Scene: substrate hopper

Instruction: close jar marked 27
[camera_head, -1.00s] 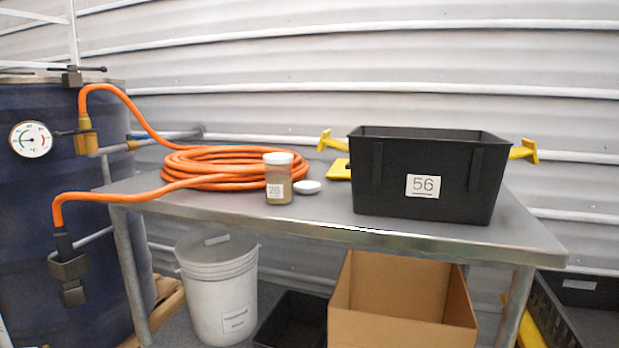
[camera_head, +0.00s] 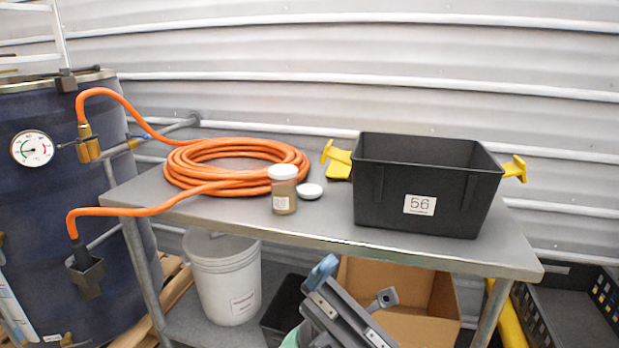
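A small clear jar (camera_head: 284,196) with brown contents stands upright on the metal table in front of the orange hose. Its top is white, and I cannot tell whether that is a lid or the rim. Its label is too small to read surely; I cannot confirm 27. A loose white round lid (camera_head: 310,191) lies flat on the table just right of the jar. A grey gripper part of mine (camera_head: 352,287), with a blue tip, rises at the bottom centre, in front of the table and below the jar, apart from it. It seems to be my right one.
The orange hose coil (camera_head: 238,182) lies behind and left of the jar. A black bin marked 56 (camera_head: 385,205) with yellow handles stands to the right. A white bucket (camera_head: 222,280) and cardboard box (camera_head: 425,312) are under the metal table (camera_head: 400,252). Free tabletop lies between jar and bin.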

